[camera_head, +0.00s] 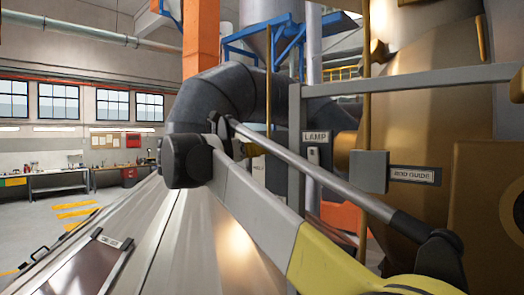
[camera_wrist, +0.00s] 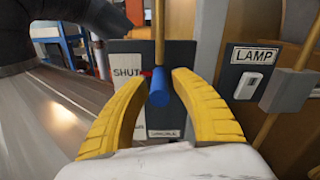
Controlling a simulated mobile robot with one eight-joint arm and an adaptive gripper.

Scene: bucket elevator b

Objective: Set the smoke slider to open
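The smoke slider is a dark panel (camera_wrist: 190,55) with a "SHUT" label (camera_wrist: 127,72) at its left and a lower label that seems to read "SMOKE" (camera_wrist: 163,134). A yellow rod (camera_wrist: 159,35) runs down to a blue cylindrical handle (camera_wrist: 159,88) in front of the panel. A small red mark sits beside the handle, next to "SHUT". In the wrist view my gripper (camera_wrist: 159,82) has its yellow fingers apart, one on each side of the blue handle. Finger contact is unclear. In the head view the gripper is hidden, and the panel is mostly hidden behind my arm.
A "LAMP" switch box (camera_wrist: 250,72) stands right of the panel; it also shows in the head view (camera_head: 316,140). A grey box labelled "ROD GUIDE" (camera_head: 370,171) sits on a vertical rod. A large dark pipe (camera_head: 215,98) curves at the left. Open floor lies far left.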

